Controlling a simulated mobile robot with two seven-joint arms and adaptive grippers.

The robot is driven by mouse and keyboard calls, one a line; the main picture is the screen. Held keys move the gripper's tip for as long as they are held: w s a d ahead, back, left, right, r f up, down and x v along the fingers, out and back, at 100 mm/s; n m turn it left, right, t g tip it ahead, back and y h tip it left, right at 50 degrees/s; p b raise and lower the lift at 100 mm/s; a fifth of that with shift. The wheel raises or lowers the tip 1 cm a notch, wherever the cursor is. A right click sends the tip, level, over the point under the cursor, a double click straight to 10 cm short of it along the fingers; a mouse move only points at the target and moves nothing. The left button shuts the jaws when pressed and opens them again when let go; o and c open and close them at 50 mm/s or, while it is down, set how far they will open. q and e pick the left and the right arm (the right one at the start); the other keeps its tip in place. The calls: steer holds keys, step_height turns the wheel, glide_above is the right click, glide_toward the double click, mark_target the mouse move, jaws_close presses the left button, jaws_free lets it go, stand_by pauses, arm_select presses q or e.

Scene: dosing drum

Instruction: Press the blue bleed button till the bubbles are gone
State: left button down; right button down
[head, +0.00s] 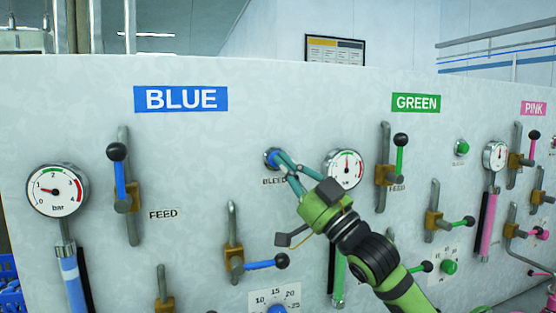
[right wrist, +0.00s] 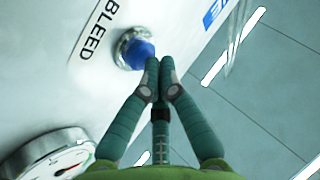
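The blue bleed button (head: 269,155) sits in a round metal collar on the pale panel (head: 210,75), above a partly hidden BLEED label. My right gripper (head: 279,160) is at the button, its fingertips overlapping it in the head view. In the right wrist view the blue button (right wrist: 138,52) shows just beyond the fingertips (right wrist: 159,68), which are closed together and empty. I cannot tell whether they touch it or whether it is pressed in. A sight tube with blue in it (head: 72,278) hangs under the left gauge (head: 57,190); bubbles are too small to tell. My left gripper is out of view.
A blue-handled FEED lever (head: 120,185) and a lower blue lever (head: 258,266) stick out left of and below my right gripper. A second gauge (head: 345,168) is close to its right. Green levers (head: 399,160) stand farther right. A dial (head: 276,300) is below.

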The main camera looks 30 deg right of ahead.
steer(key=shift+w, duration=0.25)
steer(key=shift+s, duration=0.15)
stand_by(0.5)
steer(key=shift+s+a, duration=0.15)
steer(key=shift+s, duration=0.55)
steer(key=shift+b, duration=0.3)
steer(key=shift+s+a+b, duration=0.2)
steer(key=shift+s+b, duration=0.1)
steer(key=shift+s, duration=0.5)
steer(key=shift+s+a+b, duration=0.2)
steer(key=shift+s+b, duration=0.15)
steer(key=shift+s, duration=0.45)
steer(key=shift+s+a+b, duration=0.2)
steer(key=shift+s+b, duration=0.1)
steer(key=shift+s, duration=0.5)
